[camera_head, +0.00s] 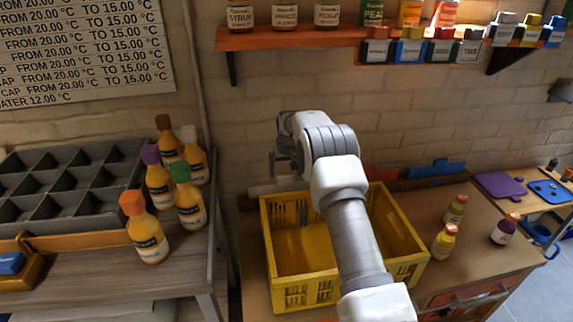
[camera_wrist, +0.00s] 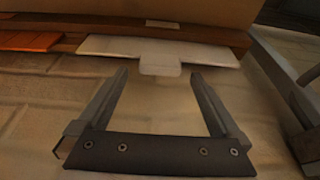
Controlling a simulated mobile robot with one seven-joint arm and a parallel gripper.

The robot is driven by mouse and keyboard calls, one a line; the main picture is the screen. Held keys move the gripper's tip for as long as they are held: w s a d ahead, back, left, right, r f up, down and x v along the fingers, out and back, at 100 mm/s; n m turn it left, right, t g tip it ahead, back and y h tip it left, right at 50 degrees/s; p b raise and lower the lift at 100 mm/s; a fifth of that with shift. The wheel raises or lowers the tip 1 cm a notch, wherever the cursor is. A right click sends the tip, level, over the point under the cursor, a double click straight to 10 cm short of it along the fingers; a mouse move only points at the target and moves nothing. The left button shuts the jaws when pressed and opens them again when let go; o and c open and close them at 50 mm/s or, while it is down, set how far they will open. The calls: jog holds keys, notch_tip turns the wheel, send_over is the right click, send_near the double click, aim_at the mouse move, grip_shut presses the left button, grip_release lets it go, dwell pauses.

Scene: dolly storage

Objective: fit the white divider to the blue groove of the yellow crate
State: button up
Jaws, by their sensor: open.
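The white divider (camera_wrist: 115,47) shows in the wrist view as a flat pale panel with a small tab in the middle. In the head view a white strip of it (camera_head: 264,188) shows behind the yellow crate's left back corner. The yellow crate (camera_head: 292,294) stands on the wooden worktop, partly covered by my arm.
An orange divider (camera_wrist: 30,41) lies beside the white one, and a blue divider (camera_head: 437,168) is farther right. Several small bottles (camera_head: 444,241) stand right of the crate. A side table (camera_head: 100,265) with larger bottles is left. The brick wall (camera_head: 245,120) is close behind.

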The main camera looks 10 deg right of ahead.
aim_at(285, 183)
jog(key=shift+x, duration=1.3)
jog(key=shift+c, duration=0.3)
jog(key=shift+r, duration=0.1)
jog(key=c, duration=1.4)
